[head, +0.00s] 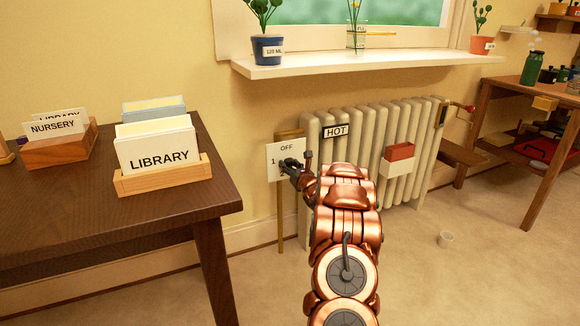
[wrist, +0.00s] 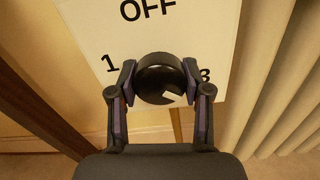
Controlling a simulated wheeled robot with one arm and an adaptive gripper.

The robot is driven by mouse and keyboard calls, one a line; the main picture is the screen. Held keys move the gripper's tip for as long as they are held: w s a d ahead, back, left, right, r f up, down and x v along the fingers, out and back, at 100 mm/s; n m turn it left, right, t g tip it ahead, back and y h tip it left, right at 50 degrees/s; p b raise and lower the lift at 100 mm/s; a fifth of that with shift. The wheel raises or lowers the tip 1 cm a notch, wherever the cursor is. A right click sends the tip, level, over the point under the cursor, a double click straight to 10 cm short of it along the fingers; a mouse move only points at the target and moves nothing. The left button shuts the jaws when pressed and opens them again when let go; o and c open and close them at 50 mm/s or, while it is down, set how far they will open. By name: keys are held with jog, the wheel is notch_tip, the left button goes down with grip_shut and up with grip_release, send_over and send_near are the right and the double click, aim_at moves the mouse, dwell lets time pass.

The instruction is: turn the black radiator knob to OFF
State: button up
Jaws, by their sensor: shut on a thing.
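The black radiator knob (wrist: 152,76) is round and sits on a white dial plate (wrist: 195,30). The plate reads OFF at the top, 1 at the left and 3 at the right; its bottom part is hidden. A white mark on the knob points to the lower right, away from OFF. My gripper (wrist: 160,80) is shut on the knob, one fingertip on each side. In the head view my gripper (head: 290,168) reaches the plate (head: 278,150) and mostly covers the knob.
The ribbed radiator (head: 345,145) with a HOT sign (head: 336,131) stands right of the plate. A red and white holder (head: 398,160) hangs on it. A dark table (head: 90,205) with card boxes is at left. A windowsill (head: 350,62) with pots is above.

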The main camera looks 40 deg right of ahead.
jog(key=m+p, duration=0.1)
jog(key=m, duration=0.5)
jog(key=shift+r+p, duration=0.2)
jog(key=shift+p, duration=0.15)
jog(key=m+p, duration=0.3)
jog(key=m, duration=0.2)
jog(key=shift+a+r+m, duration=0.1)
jog(key=shift+m, duration=0.3)
jog(key=m+p, duration=0.5)
jog(key=m, duration=0.1)
jog(key=m+p, duration=0.4)
jog(key=m, duration=0.1)
jog(key=shift+r+m, duration=0.15)
jog(key=shift+m, duration=0.25)
jog(key=m+p, duration=0.3)
jog(key=m, duration=0.2)
jog(key=m+p, duration=0.1)
jog(key=m, duration=0.2)
jog(key=m+p, duration=0.1)
jog(key=m, duration=0.2)
jog(key=shift+d+m+p, duration=0.2)
jog(key=shift+m+p, duration=0.1)
jog(key=shift+m, duration=0.1)
jog(key=m+p, duration=0.1)
jog(key=m, duration=0.4)
jog(key=shift+f, duration=0.2)
jog(key=m, duration=0.6)
jog(key=shift+f, duration=0.1)
